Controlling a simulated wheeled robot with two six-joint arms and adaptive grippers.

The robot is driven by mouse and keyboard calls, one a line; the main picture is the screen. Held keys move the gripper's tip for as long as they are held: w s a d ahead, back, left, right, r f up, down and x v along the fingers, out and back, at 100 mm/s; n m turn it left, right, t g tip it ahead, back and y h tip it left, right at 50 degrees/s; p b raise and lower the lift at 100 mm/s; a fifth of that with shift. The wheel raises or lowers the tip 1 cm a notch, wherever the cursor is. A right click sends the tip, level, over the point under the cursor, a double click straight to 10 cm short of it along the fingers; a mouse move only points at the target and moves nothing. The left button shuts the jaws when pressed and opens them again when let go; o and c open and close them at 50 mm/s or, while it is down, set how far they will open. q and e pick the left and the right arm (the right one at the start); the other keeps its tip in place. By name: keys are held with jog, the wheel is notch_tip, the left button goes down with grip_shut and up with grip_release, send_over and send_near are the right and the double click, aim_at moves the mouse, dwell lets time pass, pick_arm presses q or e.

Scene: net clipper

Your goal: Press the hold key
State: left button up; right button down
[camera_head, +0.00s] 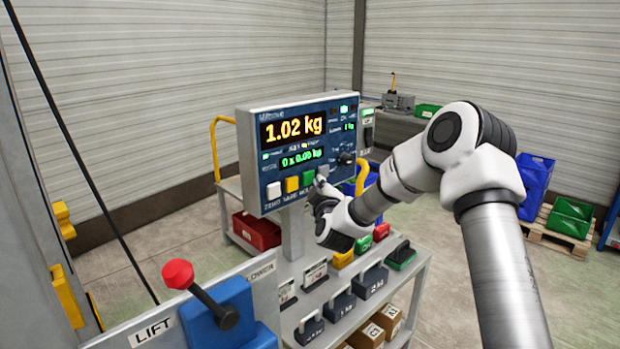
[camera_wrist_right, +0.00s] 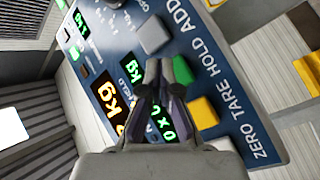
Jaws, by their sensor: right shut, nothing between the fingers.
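The weighing indicator (camera_head: 245,150) has a blue face with an orange readout of 1.02 kg and a smaller green readout below. Its key row shows a white key (camera_head: 273,190), a yellow key (camera_head: 292,184), the green hold key (camera_head: 308,178) and a grey key (camera_head: 322,172). In the right wrist view the label HOLD (camera_wrist_right: 207,58) lies beside my fingers, between TARE and ADD. My right gripper (camera_head: 320,188) is shut and empty, close in front of the keys by the green one.
A cart (camera_head: 410,285) below the indicator carries several weights and boxes. A blue lever unit with a red knob (camera_head: 178,274) stands at the front left. Blue bins (camera_head: 535,180) and a green bin (camera_head: 570,216) are at the right.

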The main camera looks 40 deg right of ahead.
jog(key=s+p, duration=0.2)
jog(key=s, duration=0.3)
jog(key=shift+d, duration=0.2)
dwell(0.5)
jog(key=shift+f, duration=0.1)
dwell(0.4)
